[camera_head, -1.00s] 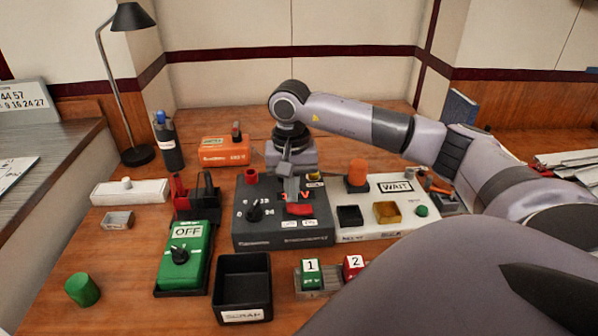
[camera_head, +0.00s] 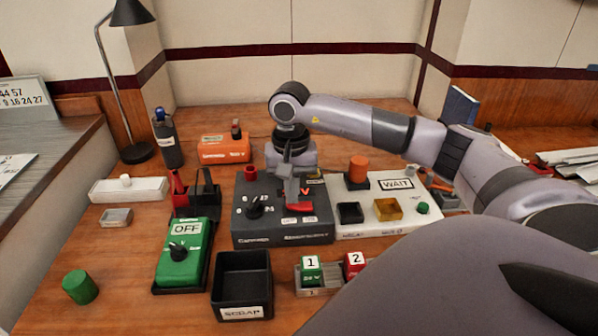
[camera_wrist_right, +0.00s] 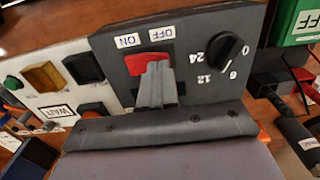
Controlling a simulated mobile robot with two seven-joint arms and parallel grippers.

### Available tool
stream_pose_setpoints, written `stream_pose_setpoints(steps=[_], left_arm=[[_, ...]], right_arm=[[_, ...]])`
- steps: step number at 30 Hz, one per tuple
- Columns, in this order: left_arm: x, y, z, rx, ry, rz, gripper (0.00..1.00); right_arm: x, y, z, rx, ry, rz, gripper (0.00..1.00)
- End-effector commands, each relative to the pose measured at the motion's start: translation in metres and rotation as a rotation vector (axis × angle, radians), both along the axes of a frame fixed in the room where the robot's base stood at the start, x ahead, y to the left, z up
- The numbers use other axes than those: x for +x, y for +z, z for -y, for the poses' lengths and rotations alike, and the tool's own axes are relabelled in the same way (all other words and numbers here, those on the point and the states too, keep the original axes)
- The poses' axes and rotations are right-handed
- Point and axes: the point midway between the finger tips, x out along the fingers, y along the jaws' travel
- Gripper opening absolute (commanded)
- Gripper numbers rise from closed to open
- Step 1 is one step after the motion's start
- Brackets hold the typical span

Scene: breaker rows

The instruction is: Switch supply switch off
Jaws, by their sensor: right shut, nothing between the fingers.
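The supply switch is a red rocker (camera_head: 301,207) on the dark control box (camera_head: 262,238) in the head view. It also shows in the wrist view (camera_wrist_right: 134,66), with ON and OFF labels beside it. My right gripper (camera_head: 291,202) points down at the rocker with its fingers together and empty. In the wrist view its fingertips (camera_wrist_right: 158,68) cover the OFF half of the rocker; the ON half stays visible. The fingertips look against or just above the rocker; contact and its exact tilt are hard to tell. My left gripper is out of view.
A black knob (camera_head: 254,211) and a red cap (camera_head: 250,174) sit on the same box. A white WAIT panel (camera_head: 375,230) adjoins it on the right. A green OFF box (camera_head: 183,262), a black scrap bin (camera_head: 242,308) and numbered blocks stand in front.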

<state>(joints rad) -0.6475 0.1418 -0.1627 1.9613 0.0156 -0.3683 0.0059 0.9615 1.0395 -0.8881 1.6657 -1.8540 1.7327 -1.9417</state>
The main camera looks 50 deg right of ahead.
Motion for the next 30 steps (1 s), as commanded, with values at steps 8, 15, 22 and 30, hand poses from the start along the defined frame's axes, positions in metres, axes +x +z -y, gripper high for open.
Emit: stream_pose_setpoints(steps=[8,15,22,30], left_arm=[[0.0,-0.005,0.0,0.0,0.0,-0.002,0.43],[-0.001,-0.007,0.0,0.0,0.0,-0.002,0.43],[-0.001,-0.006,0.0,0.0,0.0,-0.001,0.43],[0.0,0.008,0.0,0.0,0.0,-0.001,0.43]], right_arm=[[0.0,-0.005,0.0,-0.001,0.0,-0.001,0.0],[-0.001,-0.009,0.0,-0.002,-0.001,-0.003,0.0],[0.0,-0.008,0.0,-0.001,0.0,-0.001,0.0],[0.0,0.012,0.0,0.0,0.0,0.0,0.0]])
